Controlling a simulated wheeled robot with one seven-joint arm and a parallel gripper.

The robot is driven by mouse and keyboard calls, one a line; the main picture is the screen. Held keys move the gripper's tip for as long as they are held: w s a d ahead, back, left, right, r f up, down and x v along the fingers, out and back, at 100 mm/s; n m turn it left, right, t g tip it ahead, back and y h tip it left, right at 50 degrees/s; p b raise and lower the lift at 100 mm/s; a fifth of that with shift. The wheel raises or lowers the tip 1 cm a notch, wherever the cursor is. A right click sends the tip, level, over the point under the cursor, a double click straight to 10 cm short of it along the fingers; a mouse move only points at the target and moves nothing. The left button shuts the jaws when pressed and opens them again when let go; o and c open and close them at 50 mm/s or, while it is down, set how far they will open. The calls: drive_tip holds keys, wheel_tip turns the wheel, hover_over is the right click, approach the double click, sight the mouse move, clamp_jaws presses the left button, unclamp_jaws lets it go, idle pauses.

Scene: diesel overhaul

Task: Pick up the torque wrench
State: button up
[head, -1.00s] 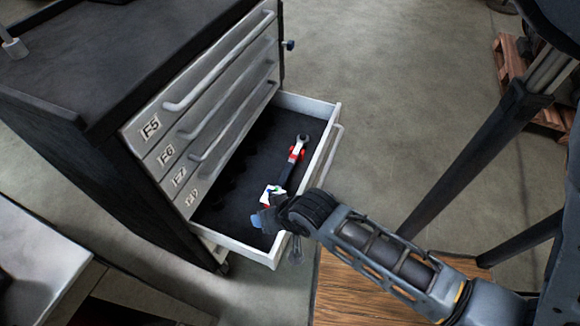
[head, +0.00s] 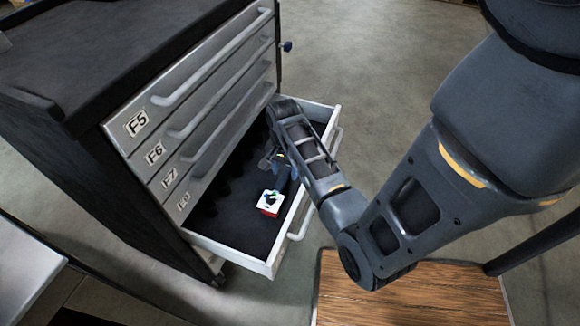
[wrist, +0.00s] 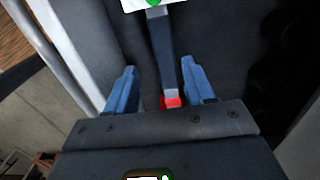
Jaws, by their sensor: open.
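The torque wrench (head: 269,203) lies in the open drawer of the cabinet. Its near end, red with a white tag, shows in the head view; my arm hides the rest. In the wrist view its dark grey shaft (wrist: 161,40) runs between my fingers, with a red part close to the gripper's palm and the white tag at the top edge. My gripper (head: 274,163) is over the drawer, pointing down; its blue fingers (wrist: 160,80) are open, one on each side of the shaft. I cannot tell how far above the drawer floor the fingertips are.
The drawer (head: 230,250) has light walls and a dark lining with a row of dark recesses along its cabinet side. Shut drawers with bar handles (head: 212,60) rise beside it. A wooden board (head: 400,295) lies at the lower right.

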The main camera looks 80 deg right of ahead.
sight(282, 178)
drive_tip(key=f, duration=0.3)
drive_tip(key=f+b, duration=0.1)
drive_tip(key=f, duration=0.1)
drive_tip(key=shift+w+a+f, duration=0.15)
drive_tip(key=shift+w, duration=0.25)
clamp_jaws()
idle(0.4)
